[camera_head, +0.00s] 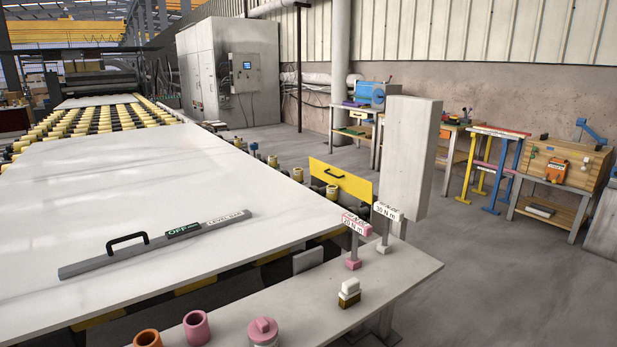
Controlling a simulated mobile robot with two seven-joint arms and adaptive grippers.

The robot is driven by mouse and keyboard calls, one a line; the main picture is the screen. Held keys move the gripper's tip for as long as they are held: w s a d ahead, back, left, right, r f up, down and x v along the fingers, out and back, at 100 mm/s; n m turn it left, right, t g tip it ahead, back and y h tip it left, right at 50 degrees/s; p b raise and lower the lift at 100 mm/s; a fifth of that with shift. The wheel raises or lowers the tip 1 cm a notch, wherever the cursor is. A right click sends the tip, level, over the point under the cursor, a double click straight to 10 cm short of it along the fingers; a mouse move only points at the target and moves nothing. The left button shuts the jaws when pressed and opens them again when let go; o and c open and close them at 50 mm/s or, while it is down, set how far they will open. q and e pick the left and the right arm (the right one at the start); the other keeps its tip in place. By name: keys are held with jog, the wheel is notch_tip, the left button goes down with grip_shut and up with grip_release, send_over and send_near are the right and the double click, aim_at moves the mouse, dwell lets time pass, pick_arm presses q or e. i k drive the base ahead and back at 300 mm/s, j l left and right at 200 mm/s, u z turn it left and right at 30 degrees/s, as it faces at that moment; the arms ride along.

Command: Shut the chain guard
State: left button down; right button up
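A yellow panel (355,187) with a dark handle (334,173), which looks like the chain guard, stands at the right side of the roller line. It is just beyond the right edge of the big white slab (130,190). Dark parts and a yellow roller (332,192) show by its lower edge. I cannot tell from this view how far open it is. Neither of my grippers is in view.
A grey bar (185,240) with a black handle lies on the slab. A front shelf (405,272) holds two labelled stands (353,250), pink and orange cups (196,327) and small bottles. A tall grey box (408,150) rises behind. Open floor (490,260) lies right.

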aim_at(361, 189)
jog(key=z, duration=1.05)
jog(key=i+z, duration=0.25)
jog(key=i, duration=0.35)
jog(key=i+z, duration=0.3)
jog(key=i, duration=0.3)
jog(key=i+j+z, duration=0.1)
jog(key=i+z, duration=0.15)
jog(key=i, duration=1.9)
jog(key=i+l+u, duration=0.1)
jog(key=i, duration=0.65)
jog(key=i+j+u, duration=0.1)
jog(key=i+u, duration=0.65)
jog(key=i+l+u, duration=0.1)
jog(key=i+u, duration=0.25)
jog(key=i+j+u, duration=0.15)
jog(key=u, duration=0.25)
jog(key=i+u, duration=0.65)
jog(key=u, duration=0.15)
jog(key=i+u, duration=0.25)
jog(key=i, duration=0.45)
jog(key=i+u, duration=0.25)
jog(key=i, duration=0.4)
